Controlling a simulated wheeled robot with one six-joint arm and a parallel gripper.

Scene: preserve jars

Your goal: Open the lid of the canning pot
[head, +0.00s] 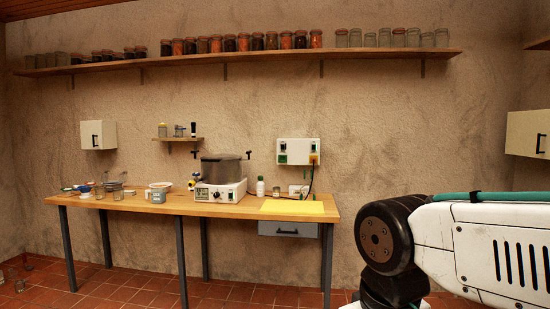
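My arm enters at the right, close to the camera and well apart from the bench. My gripper is outside the picture.
Jars and bowls (158,188) stand on the bench left of the pot. A drawer (287,229) hangs below. Tiled floor before the bench is clear. A long shelf (240,59) holds many jars.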

